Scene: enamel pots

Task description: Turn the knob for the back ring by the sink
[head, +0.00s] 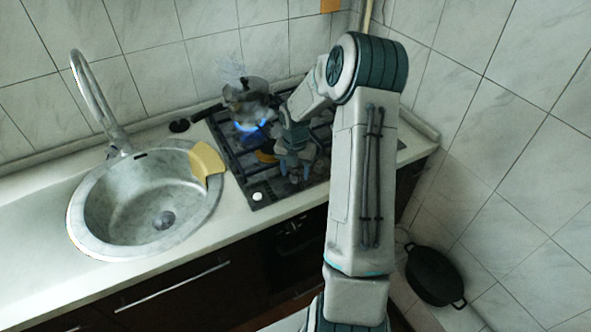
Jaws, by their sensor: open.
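The gas hob (231,160) is set in the worktop to the right of the sink (150,205). A dark pot (246,92) stands on the back ring by the sink. A blue flame (252,127) burns under it, and vapour rises above. A small white round spot, perhaps a knob (257,196), shows at the hob's front left corner. My gripper (296,175) is open above the front part of the hob. My arm and gripper hide much of the hob's right side, and other knobs cannot be made out. I cannot tell whether the fingers touch anything.
A yellow cloth or sponge (206,161) lies over the sink's right rim. A tall tap (92,95) rises behind the sink. A small black round item (180,126) lies near the hob. A black pan (435,276) is low at right. Tiled walls close off the back and right.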

